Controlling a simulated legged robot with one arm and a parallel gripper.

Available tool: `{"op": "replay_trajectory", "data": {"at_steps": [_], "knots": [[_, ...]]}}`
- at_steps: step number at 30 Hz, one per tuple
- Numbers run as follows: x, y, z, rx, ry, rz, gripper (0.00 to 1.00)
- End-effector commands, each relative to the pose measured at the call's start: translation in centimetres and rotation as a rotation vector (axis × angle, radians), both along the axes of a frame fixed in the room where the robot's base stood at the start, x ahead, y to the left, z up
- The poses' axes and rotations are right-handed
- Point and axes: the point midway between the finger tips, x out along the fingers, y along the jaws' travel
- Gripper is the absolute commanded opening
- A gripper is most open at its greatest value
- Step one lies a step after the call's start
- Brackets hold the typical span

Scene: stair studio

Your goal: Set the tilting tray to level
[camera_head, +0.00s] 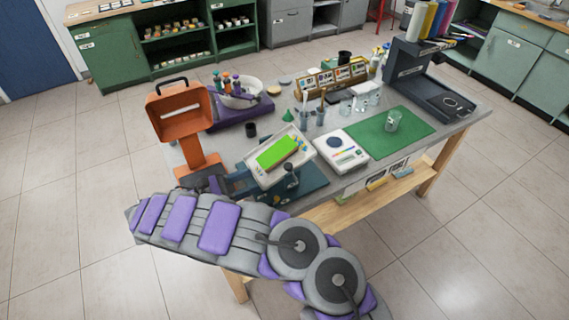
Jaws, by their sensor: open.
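The tilting tray (259,172) is a white tray near the front of the table, with a bright green block lying on it. It sits on a dark blue stand and looks tilted; its exact angle is hard to judge. A dark knob (291,170) shows at the stand's front right. My grey and purple arm crosses in front of the table, below the tray. A dark part just above the arm, left of the stand, appears to be my gripper (212,183); it is open and partly hidden by the arm. I cannot tell whether it touches the stand.
An orange upright device (168,121) stands close on the left. A white scale (341,150) and a green mat (408,138) lie to the right. A white bowl (241,101), a card rack (331,82), glassware and a dark machine (408,62) stand farther back. The surrounding floor is clear.

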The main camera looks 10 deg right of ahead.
Motion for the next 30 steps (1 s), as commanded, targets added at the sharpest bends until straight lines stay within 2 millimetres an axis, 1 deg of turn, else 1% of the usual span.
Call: {"op": "replay_trajectory", "data": {"at_steps": [1, 3, 5, 8, 11, 17, 30], "knots": [[-0.1, 1.0, -1.0, -0.004, 0.016, 0.025, 0.53], [-0.3, 2.0, -1.9, -0.007, 0.032, 0.047, 0.53], [-0.4, 2.4, -2.3, -0.009, 0.041, 0.058, 0.53], [-0.4, 2.4, -2.5, -0.01, 0.045, 0.065, 0.53], [-0.2, 1.8, -2.4, -0.011, 0.045, 0.063, 0.53], [0.5, -0.5, -2.3, -0.015, 0.043, 0.061, 0.53], [3.2, -8.5, -2.4, -0.014, 0.042, 0.062, 0.53]]}}
